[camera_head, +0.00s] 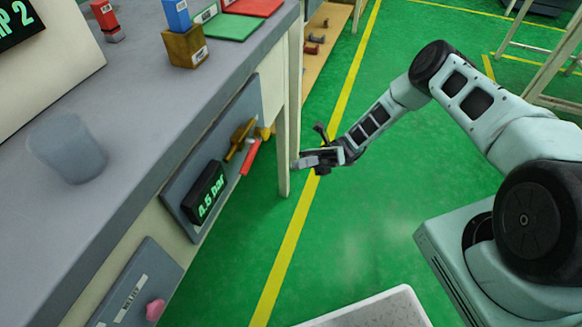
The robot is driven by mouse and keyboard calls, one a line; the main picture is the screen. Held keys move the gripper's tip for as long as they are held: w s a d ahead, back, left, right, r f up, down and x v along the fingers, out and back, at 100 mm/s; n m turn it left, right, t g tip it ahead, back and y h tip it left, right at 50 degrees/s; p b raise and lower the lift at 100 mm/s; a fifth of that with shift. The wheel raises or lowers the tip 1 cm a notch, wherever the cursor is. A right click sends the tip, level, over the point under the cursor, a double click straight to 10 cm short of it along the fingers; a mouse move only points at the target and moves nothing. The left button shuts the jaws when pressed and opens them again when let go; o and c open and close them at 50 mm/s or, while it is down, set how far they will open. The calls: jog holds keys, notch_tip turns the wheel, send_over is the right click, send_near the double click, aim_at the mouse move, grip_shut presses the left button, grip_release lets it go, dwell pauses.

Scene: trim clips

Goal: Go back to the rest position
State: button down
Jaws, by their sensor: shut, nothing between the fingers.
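My gripper (302,163) is at the end of my arm, near the middle of the picture. It is shut and empty. It is close to the light leg of the workbench (283,120), at the bench's right side; I cannot tell whether it touches the leg. My arm reaches in from the right, bent at the elbow, above the green floor.
The bench front carries a gauge display (205,192), a brass valve with a red handle (250,157) and a panel with a pink knob (155,309). Green floor (350,235) lies open, crossed by a yellow line.

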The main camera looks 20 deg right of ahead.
jog(key=shift+w+d+f, duration=0.15)
jog(key=shift+d, duration=0.2)
dwell(0.3)
jog(key=s+a+r+n+g+h, duration=0.1)
jog(key=s+a+r+n+h, duration=0.35)
jog(key=r+n+h, duration=0.2)
jog(key=s+a+r+n+g+h, duration=0.1)
jog(key=s+a+r+n+h, duration=0.2)
jog(key=s+r+n+h, duration=0.35)
jog(key=s+d+r+n+t+h, duration=0.3)
jog(key=s+r+n+t+h, duration=0.6)
jog(key=n+t, duration=0.45)
notch_tip(320, 180, up, 18)
jog(key=n+g+y+p, duration=0.1)
jog(key=p, duration=1.6)
jog(key=shift+s+d+g+p, duration=0.15)
jog(key=shift+d+g+p, duration=0.1)
jog(key=shift+g+p, duration=0.1)
jog(key=shift+n, duration=0.25)
